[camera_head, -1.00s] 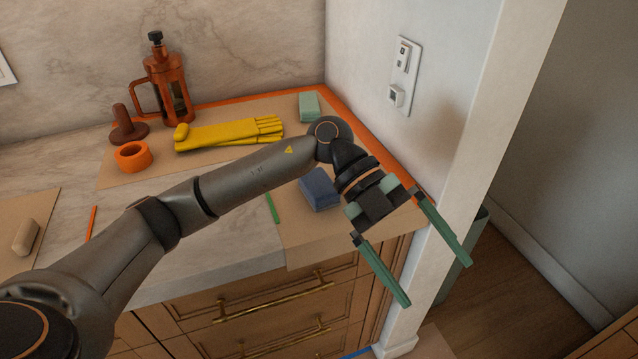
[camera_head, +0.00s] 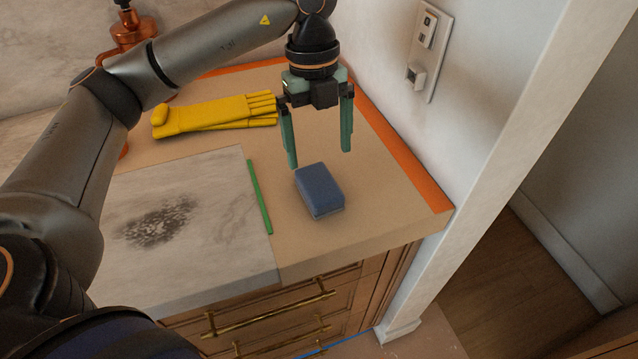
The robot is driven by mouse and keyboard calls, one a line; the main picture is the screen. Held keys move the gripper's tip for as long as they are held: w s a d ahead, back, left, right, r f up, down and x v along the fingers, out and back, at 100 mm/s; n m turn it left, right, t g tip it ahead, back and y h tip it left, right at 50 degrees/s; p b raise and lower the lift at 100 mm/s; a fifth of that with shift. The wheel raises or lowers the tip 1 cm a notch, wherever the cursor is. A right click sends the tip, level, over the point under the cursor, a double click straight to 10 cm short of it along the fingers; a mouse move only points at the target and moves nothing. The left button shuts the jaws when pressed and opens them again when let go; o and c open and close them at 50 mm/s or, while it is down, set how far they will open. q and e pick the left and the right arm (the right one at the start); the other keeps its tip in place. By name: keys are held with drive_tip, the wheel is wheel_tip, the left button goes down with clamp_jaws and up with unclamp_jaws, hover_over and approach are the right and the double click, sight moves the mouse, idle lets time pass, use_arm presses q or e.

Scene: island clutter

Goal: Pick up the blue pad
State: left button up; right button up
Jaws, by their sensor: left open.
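The blue pad (camera_head: 318,190) is a small rounded block lying flat on the tan area of the counter, near its front right corner. My left gripper (camera_head: 320,158) is open and empty, with its green fingers pointing down. In the picture its fingertips are just above the pad's far end, apart from it. How high they are over the counter is hard to tell. My right gripper is not in view.
Yellow gloves (camera_head: 215,116) lie left of my gripper. A copper french press (camera_head: 134,32) stands behind my arm. A green strip (camera_head: 259,196) lies left of the pad. A wall with an outlet (camera_head: 427,50) borders the counter on the right. A dark speckled patch (camera_head: 158,222) marks the marble.

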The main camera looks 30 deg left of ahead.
sight(319, 182)
use_arm(q)
wheel_tip(319, 182, down, 3)
drive_tip(key=shift+s+d+r, duration=0.1)
drive_tip(key=shift+s+d, duration=0.05)
drive_tip(key=f, duration=0.5)
drive_tip(key=shift+s+d, duration=0.1)
drive_tip(key=shift+s, duration=0.3)
drive_tip(key=c, duration=1.3)
drive_tip(key=shift+r, duration=0.1)
